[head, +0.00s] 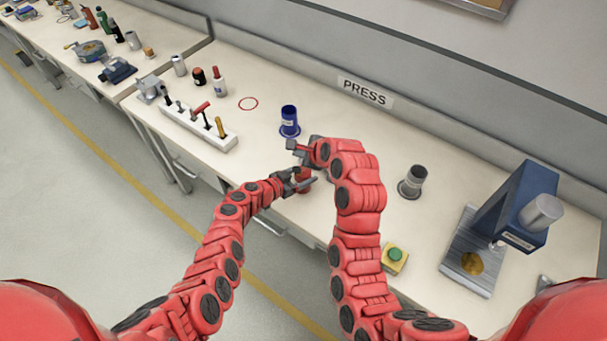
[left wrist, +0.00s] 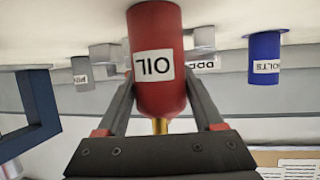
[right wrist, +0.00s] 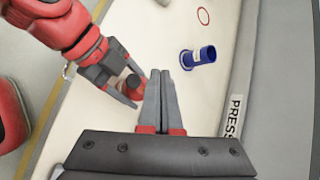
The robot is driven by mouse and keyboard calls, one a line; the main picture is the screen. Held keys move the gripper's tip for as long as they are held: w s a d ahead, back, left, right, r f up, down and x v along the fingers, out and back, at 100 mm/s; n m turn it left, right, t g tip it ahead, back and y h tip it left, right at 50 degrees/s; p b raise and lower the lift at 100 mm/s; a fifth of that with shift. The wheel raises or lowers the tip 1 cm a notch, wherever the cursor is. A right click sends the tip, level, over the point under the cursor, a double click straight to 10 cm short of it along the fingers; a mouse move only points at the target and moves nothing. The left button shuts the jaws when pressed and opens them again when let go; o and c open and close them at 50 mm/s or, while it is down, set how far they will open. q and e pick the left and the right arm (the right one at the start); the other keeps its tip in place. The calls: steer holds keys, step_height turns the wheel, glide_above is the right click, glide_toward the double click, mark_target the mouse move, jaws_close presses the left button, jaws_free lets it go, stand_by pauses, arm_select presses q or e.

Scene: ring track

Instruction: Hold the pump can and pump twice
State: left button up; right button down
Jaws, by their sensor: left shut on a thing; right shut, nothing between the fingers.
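The pump can is a red can labelled OIL; it shows large in the left wrist view (left wrist: 158,85), with a brass piece at its top end (left wrist: 161,126). That view is upside down. In the head view the can (head: 304,175) is mostly hidden by the grippers. My left gripper (head: 297,184) is shut around the can's body from the side. My right gripper (head: 296,148) is shut and empty, close above the can. In the right wrist view its closed tips (right wrist: 162,76) lie beside the can's top (right wrist: 133,82), apart in the picture. I cannot tell whether the can touches the table.
A blue BOLTS cup (head: 289,121) stands just behind the grippers. A grey cup (head: 412,182), a green button box (head: 394,257) and a blue press (head: 510,210) stand to the right. A white rack with tools (head: 197,128) is left. The table front between rack and grippers is clear.

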mark_target(296, 168)
steer(key=shift+f, duration=3.8)
steer(key=shift+r, duration=3.5)
